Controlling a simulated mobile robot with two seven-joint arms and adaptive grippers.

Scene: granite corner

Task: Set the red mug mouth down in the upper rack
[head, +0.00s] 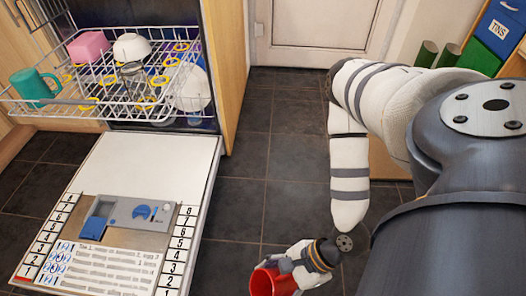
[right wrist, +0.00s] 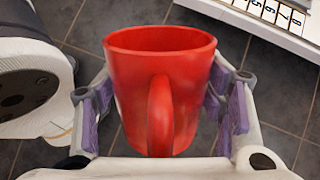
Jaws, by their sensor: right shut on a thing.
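The red mug (head: 271,280) is at the bottom of the head view, held over the floor, partly cut off by the frame edge. My right gripper (head: 292,272) is shut on it. In the right wrist view the red mug (right wrist: 160,90) stands between the purple finger pads, its open mouth at the top and its handle facing the camera. The upper rack (head: 105,95) is a white wire rack pulled out of the dishwasher at the upper left. It holds a teal mug (head: 35,86), a pink container (head: 88,46), a white bowl (head: 131,47) and a clear glass (head: 132,77). My left gripper is not in view.
The dishwasher door (head: 150,160) is folded down flat below the rack, with a control panel (head: 130,212) and numbered strips on it. Dark floor tiles (head: 262,150) lie clear between the door and my arm. Green and blue bins (head: 496,35) stand at the upper right.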

